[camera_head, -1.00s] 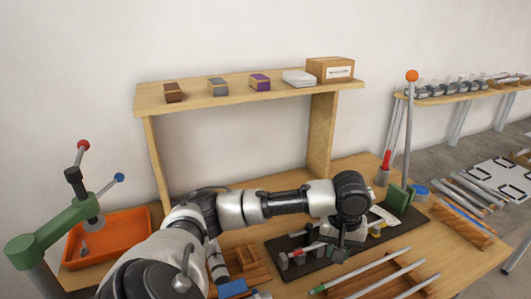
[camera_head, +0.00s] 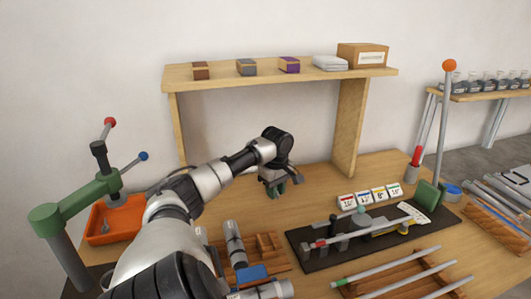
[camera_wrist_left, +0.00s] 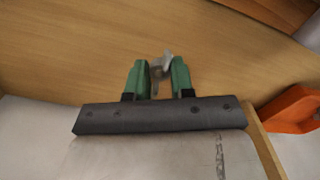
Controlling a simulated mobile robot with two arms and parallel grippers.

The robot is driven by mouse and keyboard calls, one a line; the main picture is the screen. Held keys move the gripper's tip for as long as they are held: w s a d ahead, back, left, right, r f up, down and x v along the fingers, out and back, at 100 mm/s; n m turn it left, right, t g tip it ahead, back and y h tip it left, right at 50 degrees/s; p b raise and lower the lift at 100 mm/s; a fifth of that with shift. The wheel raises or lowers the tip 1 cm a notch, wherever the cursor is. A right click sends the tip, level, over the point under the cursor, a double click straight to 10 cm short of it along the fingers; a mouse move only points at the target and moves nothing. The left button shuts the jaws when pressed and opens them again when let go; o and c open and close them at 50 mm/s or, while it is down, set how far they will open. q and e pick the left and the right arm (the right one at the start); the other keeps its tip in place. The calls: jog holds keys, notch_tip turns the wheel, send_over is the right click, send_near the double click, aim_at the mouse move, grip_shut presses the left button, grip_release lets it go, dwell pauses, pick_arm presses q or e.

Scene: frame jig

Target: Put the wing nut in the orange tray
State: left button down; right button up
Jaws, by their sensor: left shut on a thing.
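My left gripper (camera_head: 277,189) is held over the workbench, in front of the open space under the shelf. In the left wrist view its green fingers (camera_wrist_left: 159,78) are shut on a small grey metal wing nut (camera_wrist_left: 163,65). The wing nut is too small to make out in the head view. The orange tray (camera_head: 97,224) is at the left of the bench, well left of the gripper, with a small grey piece in it. An orange edge of the tray (camera_wrist_left: 293,108) shows at the right of the left wrist view. My right gripper is not in view.
A green post with red and blue knobs (camera_head: 75,206) stands in front of the tray. A wooden shelf (camera_head: 280,77) with boxes spans the back. A dark mat (camera_head: 318,262) with tools lies right of the gripper, near several small labelled cards (camera_head: 370,196).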

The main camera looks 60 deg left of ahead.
pick_arm(q)
send_over(263, 208)
notch_tip(263, 208, down, 3)
jog(key=shift+f+p, duration=0.3)
jog(key=shift+f, duration=1.7)
jog(key=c, duration=1)
grip_release()
jog(key=shift+f, duration=0.1)
jog(key=shift+o, duration=0.2)
